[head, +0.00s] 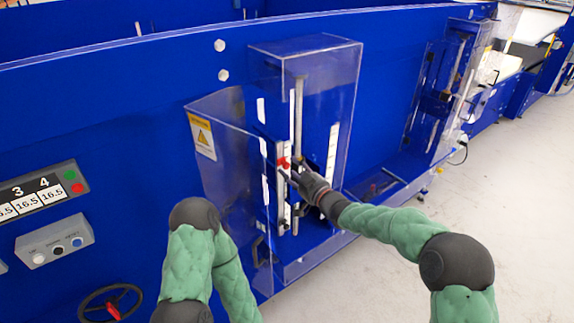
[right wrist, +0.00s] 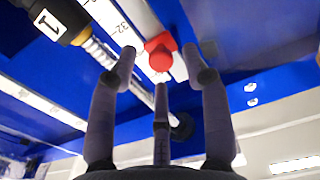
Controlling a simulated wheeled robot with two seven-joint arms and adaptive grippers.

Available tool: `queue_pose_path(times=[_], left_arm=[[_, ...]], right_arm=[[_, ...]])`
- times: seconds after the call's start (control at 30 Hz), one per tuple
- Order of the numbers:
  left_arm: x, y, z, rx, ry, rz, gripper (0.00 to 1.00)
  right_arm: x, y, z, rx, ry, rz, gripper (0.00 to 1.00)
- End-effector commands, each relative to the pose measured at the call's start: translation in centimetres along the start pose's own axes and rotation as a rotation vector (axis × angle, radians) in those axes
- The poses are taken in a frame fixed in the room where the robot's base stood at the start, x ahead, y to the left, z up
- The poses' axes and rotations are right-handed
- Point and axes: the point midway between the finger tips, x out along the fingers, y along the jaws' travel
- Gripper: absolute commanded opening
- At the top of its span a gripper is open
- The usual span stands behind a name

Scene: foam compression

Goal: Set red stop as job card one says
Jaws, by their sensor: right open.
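The red stop (head: 284,162) sits on a white vertical scale (head: 281,186) inside the clear guarded station of the blue machine. In the right wrist view the red stop (right wrist: 160,56) has a round red knob and lies just beyond my fingertips, against the scale (right wrist: 112,22) near a mark reading 32. My right gripper (head: 290,172) is open beside the red stop; its fingers (right wrist: 158,68) spread around the knob from below, and I cannot tell whether they touch it. My left gripper is not in view; only my green left arm shows at the bottom. No job card is readable.
Clear guard panels (head: 235,150) with a yellow warning label (head: 203,136) stand left of the stop. A metal rod (head: 298,110) and a second white scale (head: 332,150) are close by. A button box (head: 55,240) and handwheel (head: 110,303) are at left. Open floor (head: 480,220) lies right.

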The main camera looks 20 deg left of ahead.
Motion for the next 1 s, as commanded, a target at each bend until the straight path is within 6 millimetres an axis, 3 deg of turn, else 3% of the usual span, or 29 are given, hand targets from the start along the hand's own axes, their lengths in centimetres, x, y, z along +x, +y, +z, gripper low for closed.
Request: queue_pose_path(times=[0.3,0.67,0.83,1.0], left_arm=[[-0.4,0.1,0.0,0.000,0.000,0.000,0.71],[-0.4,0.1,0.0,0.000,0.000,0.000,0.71],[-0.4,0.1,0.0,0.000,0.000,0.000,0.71],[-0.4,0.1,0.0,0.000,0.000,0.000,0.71]], right_arm=[[2.8,0.0,0.0,0.001,-0.001,0.001,0.48],[3.1,0.0,0.1,0.001,-0.001,0.001,0.48],[3.1,0.0,0.1,0.001,-0.001,0.001,0.03],[3.0,0.0,0.0,0.001,-0.001,0.001,0.00]])
